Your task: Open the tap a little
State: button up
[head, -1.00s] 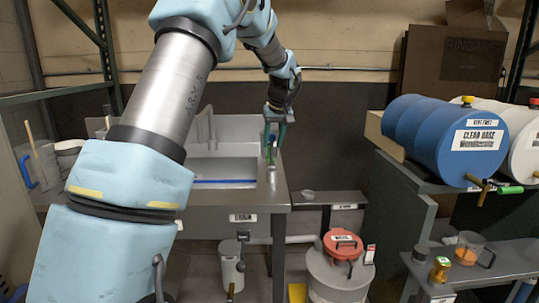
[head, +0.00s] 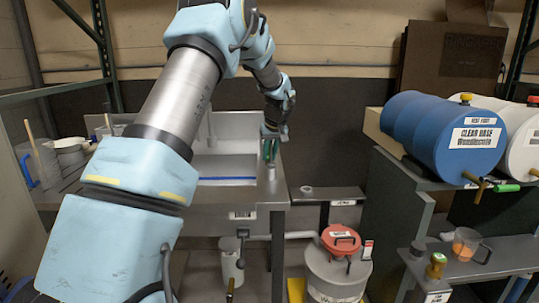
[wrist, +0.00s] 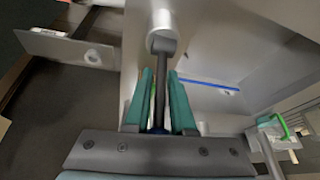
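My gripper (wrist: 161,90) points down over the right side of the sink counter, its teal fingers apart. It also shows in the head view (head: 270,150). In the wrist view, a dark grey lever-like bar (wrist: 159,75) with a rounded end lies between the fingers, with narrow gaps beside it. A pale cylinder (wrist: 161,20) is at its rounded end. Whether these are parts of a tap, and whether the fingers touch the bar, I cannot tell. A spout (head: 211,127) stands behind the sink basin.
The sink counter (head: 272,193) has a basin with a blue line. A low shelf (head: 338,193) stands to its right, above a pail with a red lid (head: 340,238). A jug of orange liquid (head: 465,246) sits on the right shelf. A white drum (head: 522,142) is beside the blue one.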

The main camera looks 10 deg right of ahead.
grip_shut()
dwell(1.0)
